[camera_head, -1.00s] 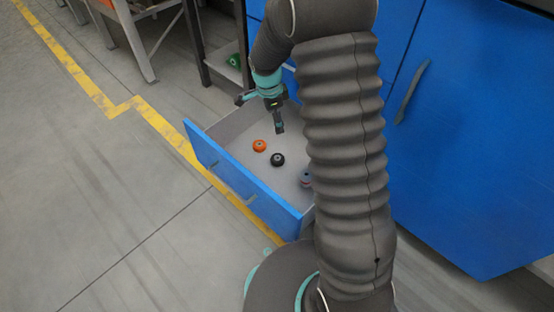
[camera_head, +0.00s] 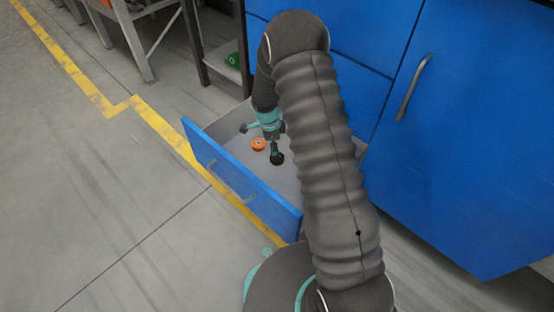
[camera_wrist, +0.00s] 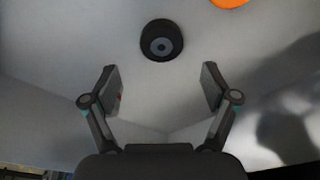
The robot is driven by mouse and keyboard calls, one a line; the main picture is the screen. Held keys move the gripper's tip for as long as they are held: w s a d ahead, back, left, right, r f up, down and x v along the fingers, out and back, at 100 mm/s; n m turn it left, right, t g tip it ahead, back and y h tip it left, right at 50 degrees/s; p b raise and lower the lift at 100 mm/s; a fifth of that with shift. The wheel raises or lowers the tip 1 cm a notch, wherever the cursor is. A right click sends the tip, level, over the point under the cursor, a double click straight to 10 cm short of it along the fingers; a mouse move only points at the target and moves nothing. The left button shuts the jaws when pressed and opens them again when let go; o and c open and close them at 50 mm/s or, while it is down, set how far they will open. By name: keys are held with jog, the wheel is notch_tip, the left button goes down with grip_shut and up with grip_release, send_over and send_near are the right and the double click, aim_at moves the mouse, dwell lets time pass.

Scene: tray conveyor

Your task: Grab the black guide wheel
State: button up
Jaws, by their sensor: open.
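The black guide wheel (camera_head: 277,159) lies on the floor of the open drawer. In the wrist view the black guide wheel (camera_wrist: 161,40) shows its grey hub, beyond and roughly midway between the fingertips. My gripper (camera_wrist: 160,85) is open and empty, with its two fingers spread apart. In the head view my gripper (camera_head: 275,147) points down just above the wheel and hides part of it. I cannot tell how large the gap between them is.
The blue drawer front (camera_head: 240,180) and the drawer walls surround the space. A green object (camera_head: 233,60) sits on a shelf behind.

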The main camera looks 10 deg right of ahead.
jog(key=shift+w+d+f+b, duration=0.1)
jog(key=shift+f+b, duration=0.25)
jog(key=shift+f, duration=2.35)
jog(key=c, duration=1.3)
